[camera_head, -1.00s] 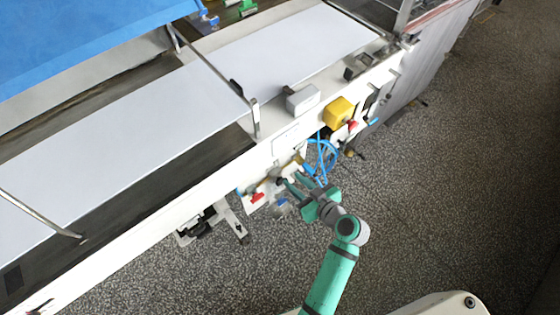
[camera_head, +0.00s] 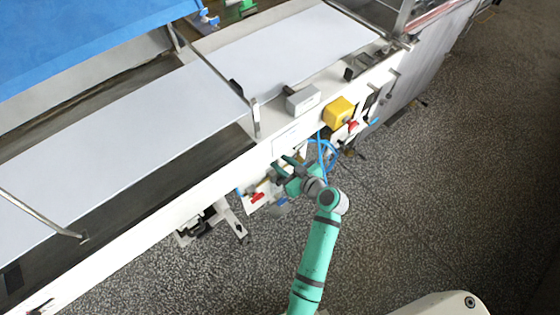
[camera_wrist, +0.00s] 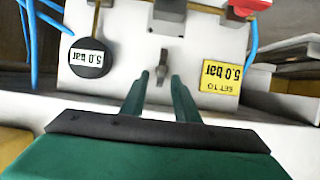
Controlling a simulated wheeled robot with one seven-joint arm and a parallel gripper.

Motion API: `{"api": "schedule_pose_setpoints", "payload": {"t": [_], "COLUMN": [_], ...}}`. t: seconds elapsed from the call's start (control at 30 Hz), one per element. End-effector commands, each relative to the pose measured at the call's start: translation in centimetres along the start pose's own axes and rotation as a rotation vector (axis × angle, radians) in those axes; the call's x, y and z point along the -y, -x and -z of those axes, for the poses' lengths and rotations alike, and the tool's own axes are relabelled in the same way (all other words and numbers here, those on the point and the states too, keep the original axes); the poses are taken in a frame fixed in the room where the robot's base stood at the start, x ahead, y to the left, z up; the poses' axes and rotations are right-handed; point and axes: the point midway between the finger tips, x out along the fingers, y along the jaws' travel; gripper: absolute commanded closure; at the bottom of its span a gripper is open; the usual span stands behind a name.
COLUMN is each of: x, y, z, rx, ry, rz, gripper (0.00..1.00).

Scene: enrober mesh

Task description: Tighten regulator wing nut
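In the wrist view a small grey wing nut (camera_wrist: 162,71) sits on a pale regulator panel (camera_wrist: 190,58), below a dark grey block. It appears between the tips of my gripper (camera_wrist: 161,80), whose two green fingers stand apart with a gap around it. I cannot tell whether the tips reach it in depth, and I see no contact. A round black gauge (camera_wrist: 88,70) labelled 5.0 bar and a yellow tag (camera_wrist: 222,75) reading SET TO 5.0 bar appear upside down on either side. In the head view my gripper (camera_head: 281,166) is at the machine's front side; the nut is too small to make out.
Blue hoses (camera_head: 325,155) hang right of my gripper. A yellow box (camera_head: 339,111) and a grey box (camera_head: 302,99) are mounted on the machine's edge above. A red part (camera_wrist: 248,6) is at the wrist view's upper right. Open floor (camera_head: 420,210) lies to the right.

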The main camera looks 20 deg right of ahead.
Motion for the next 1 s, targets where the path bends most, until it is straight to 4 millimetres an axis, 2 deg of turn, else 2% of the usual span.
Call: {"api": "schedule_pose_setpoints", "payload": {"t": [0.37,0.47,0.5,0.77,1.0], "x": [0.01,0.01,0.01,-0.04,-0.29], "y": [-0.53,-0.52,-0.52,-0.50,-0.51], "z": [0.00,0.00,-0.01,0.00,-0.05], "rx": [0.001,0.001,0.001,0.000,0.001], "ry": [0.001,0.000,0.000,-0.007,-0.082], "rz": [0.000,0.000,0.000,0.003,0.033], "gripper": [0.72,0.96,1.00,1.00,1.00]}}
